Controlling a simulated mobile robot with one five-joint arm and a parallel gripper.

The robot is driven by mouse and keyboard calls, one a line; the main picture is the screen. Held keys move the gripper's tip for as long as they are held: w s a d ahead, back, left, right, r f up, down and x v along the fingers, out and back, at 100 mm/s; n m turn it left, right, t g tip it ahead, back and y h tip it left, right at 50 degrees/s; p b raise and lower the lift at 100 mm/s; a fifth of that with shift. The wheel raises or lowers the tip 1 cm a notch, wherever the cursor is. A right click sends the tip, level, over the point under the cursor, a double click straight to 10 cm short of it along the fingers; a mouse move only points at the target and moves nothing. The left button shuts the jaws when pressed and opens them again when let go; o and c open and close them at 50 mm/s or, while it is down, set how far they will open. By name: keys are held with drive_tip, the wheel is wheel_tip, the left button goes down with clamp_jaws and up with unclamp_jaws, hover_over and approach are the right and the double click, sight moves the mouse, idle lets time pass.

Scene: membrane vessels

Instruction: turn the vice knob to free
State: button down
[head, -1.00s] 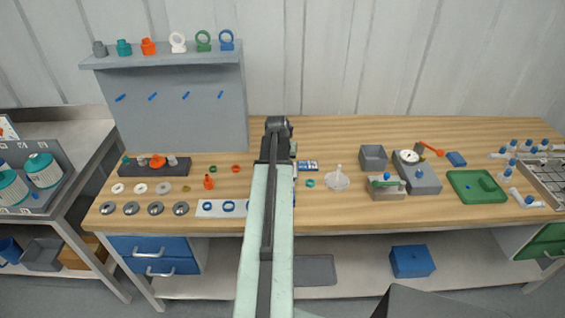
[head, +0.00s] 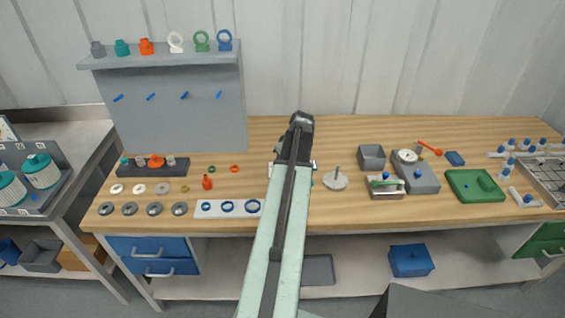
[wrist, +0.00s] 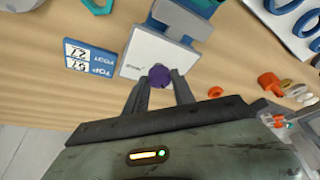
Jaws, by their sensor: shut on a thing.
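The vice shows in the wrist view as a white block (wrist: 148,52) with grey jaws above it and a bit of blue between them. A purple knob (wrist: 159,76) is at its near edge. My gripper (wrist: 160,79) has its two dark fingers on either side of the knob, shut on it. The knob's turn position cannot be read. In the head view my arm covers the gripper and the knob, and only pale edges beside the arm may be the vice.
Blue-and-white label cards (wrist: 90,58) lie left of the vice in the wrist view, with a teal nut (wrist: 98,5) above. A white disc with a post (head: 335,180) stands right of my arm. A strip with blue rings (head: 228,208) lies to the left.

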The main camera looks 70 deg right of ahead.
drive_tip(key=shift+s+n+y, duration=0.15)
drive_tip(key=shift+n+y, duration=0.15)
drive_tip(key=shift+n, duration=0.6)
drive_tip(key=c, duration=1.1)
unclamp_jaws()
drive_tip(key=shift+o, duration=0.2)
drive_tip(key=shift+r, duration=0.1)
drive_tip(key=d+p+v, duration=0.1)
drive_tip(key=p+v, duration=0.6)
drive_tip(key=shift+s+a+r, duration=0.2)
drive_tip(key=shift+a+r, duration=0.1)
drive_tip(key=shift+a, duration=0.15)
